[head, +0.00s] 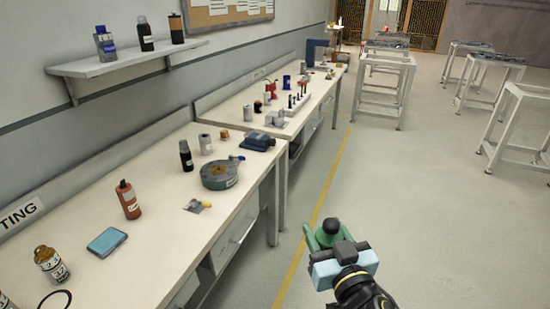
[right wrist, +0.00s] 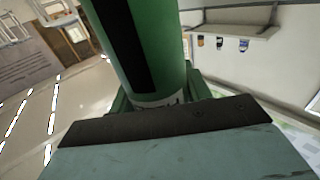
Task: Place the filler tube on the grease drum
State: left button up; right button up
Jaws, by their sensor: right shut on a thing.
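My right gripper (head: 328,250) is at the lower right of the head view, out over the floor beside the benches. It is shut on a green cylinder with a dark end (head: 331,227), perhaps the filler tube. In the right wrist view this green cylinder (right wrist: 170,50) shows a broad black stripe and part of a white label, and rises from between the jaws. A low round grey-green container (head: 219,175) with a label and a blue part at its edge sits on the near bench. I cannot tell whether it is the grease drum. My left gripper is not in view.
The near bench (head: 150,255) also holds a red bottle (head: 128,199), a dark bottle (head: 186,155), a blue tablet-like thing (head: 107,242) and a dark blue case (head: 257,141). A second bench (head: 235,105) stands beyond.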

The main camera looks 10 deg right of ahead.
aim_at(218, 170)
jog(key=z, duration=0.25)
jog(key=i, duration=1.05)
jog(key=u, duration=0.85)
jog(key=i, duration=0.45)
jog(key=u, duration=0.4)
